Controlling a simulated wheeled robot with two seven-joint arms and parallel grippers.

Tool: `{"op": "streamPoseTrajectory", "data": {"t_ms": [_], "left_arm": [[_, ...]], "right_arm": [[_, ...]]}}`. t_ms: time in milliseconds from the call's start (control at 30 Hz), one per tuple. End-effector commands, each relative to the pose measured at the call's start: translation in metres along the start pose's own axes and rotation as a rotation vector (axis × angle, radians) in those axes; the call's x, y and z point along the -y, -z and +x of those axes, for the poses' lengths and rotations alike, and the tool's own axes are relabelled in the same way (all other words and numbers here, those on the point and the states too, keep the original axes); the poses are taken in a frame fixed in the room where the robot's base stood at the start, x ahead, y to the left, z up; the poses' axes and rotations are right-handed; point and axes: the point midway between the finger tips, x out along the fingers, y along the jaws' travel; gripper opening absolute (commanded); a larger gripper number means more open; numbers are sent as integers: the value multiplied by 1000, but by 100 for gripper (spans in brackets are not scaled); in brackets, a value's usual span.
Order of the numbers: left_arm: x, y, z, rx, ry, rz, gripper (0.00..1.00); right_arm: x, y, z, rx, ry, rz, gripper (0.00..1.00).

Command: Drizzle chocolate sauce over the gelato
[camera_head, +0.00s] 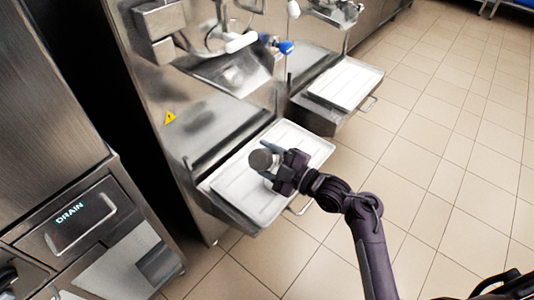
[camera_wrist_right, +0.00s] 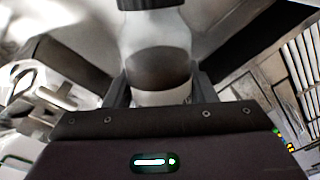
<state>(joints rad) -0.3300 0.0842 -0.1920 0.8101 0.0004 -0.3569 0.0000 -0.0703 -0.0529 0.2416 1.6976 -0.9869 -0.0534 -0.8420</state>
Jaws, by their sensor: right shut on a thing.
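My right gripper (camera_head: 273,166) is shut on a bottle, whose dark round end (camera_head: 261,159) faces the head camera. In the right wrist view the bottle (camera_wrist_right: 155,40) stands between the two fingers (camera_wrist_right: 158,80). It has a clear, pale body, a dark brown band and a black part at the top edge. The gripper and bottle are over a white rectangular pan (camera_head: 308,143) on a pull-out shelf in front of the near freezer. The pan looks white and flat; I cannot make out gelato in it. No left gripper shows.
A second white pan (camera_head: 345,84) sits on a shelf further back. A steel cabinet marked DRAIN (camera_head: 75,212) stands at left. The tiled floor (camera_head: 455,150) at right is clear.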

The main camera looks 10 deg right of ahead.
Motion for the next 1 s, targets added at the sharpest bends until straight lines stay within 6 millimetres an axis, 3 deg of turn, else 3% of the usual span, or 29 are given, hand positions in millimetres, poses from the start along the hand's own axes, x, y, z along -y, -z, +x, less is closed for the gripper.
{"op": "streamPoseTrajectory", "data": {"t_ms": [500, 1000], "left_arm": [[0, 1, -5, 0, 0, 0, 42], [0, 1, -6, 0, 0, 0, 42]], "right_arm": [[11, 15, 2, -2, -1, -1, 27], [12, 16, 2, -2, -2, -2, 27]]}}
